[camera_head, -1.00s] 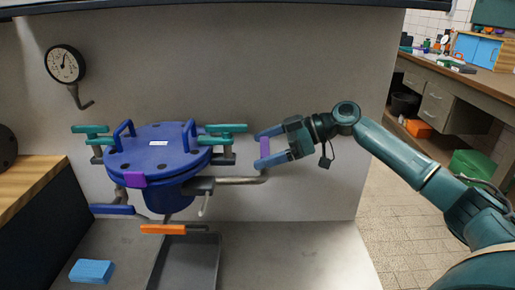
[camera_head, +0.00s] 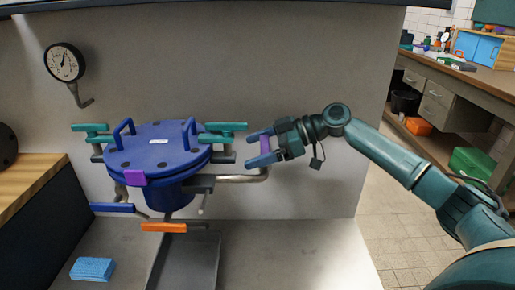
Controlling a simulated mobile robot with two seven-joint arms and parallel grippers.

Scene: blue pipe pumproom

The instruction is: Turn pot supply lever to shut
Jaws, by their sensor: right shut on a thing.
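A purple lever handle (camera_head: 264,146) stands upright at the bent end of the pipe (camera_head: 240,179) on the right side of the blue lidded pot (camera_head: 155,150). My right gripper (camera_head: 256,149) is shut on this purple handle, with one finger above and one below in the picture. The fingers partly hide the handle, and the frames do not show a label on it. My left gripper is not in view.
Teal clamp handles (camera_head: 223,127) flank the lid. A blue lever (camera_head: 113,208) and an orange lever (camera_head: 163,227) sit below the pot. A grey tray (camera_head: 190,260) and blue sponge (camera_head: 92,269) lie below; the counter at right is clear. A gauge (camera_head: 64,62) hangs on the wall.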

